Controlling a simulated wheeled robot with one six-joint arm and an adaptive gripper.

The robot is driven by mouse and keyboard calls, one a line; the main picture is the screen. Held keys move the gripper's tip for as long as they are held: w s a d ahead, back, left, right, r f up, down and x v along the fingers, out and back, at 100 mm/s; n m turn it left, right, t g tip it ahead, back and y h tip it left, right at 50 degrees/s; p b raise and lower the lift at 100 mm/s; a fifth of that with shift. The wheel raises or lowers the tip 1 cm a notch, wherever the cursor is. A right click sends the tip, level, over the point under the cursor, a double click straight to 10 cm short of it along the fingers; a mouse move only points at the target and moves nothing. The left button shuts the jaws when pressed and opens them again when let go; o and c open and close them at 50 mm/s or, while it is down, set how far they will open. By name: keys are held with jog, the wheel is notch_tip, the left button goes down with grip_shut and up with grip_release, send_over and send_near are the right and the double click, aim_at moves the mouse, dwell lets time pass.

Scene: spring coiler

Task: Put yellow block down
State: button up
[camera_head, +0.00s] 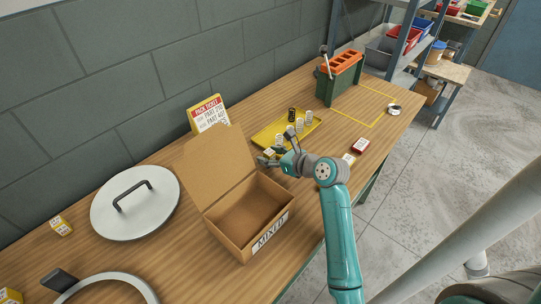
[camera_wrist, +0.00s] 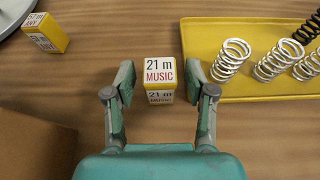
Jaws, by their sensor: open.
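A yellow block (camera_wrist: 160,72) with a white label reading "21 m MUSIC" stands upright on the wooden table in the wrist view. My gripper (camera_wrist: 160,80) is open around it, one finger on each side, with visible gaps. In the head view my gripper (camera_head: 273,157) is low over the table, between the open cardboard box and the yellow tray. The yellow block (camera_head: 269,152) shows there only in part by the fingers. A second yellow block (camera_wrist: 46,33), labelled "ANY", stands at upper left in the wrist view.
A yellow tray (camera_wrist: 255,90) with several springs is close on the right. The open cardboard box (camera_head: 266,224) marked "MIXED" stands close in front.

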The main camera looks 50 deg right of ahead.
jog(key=v, duration=1.1)
jog(key=shift+s+r, duration=0.1)
jog(key=shift+o, duration=0.5)
jog(key=shift+s+r, duration=0.1)
jog(key=shift+s, duration=0.15)
jog(key=shift+s+d+f, duration=0.15)
jog(key=shift+s+f, duration=0.1)
jog(key=shift+f, duration=0.3)
jog(key=x, duration=1)
jog(key=shift+w+r, duration=0.15)
jog(key=shift+w, duration=0.25)
jog(key=shift+c, duration=0.2)
grip_shut()
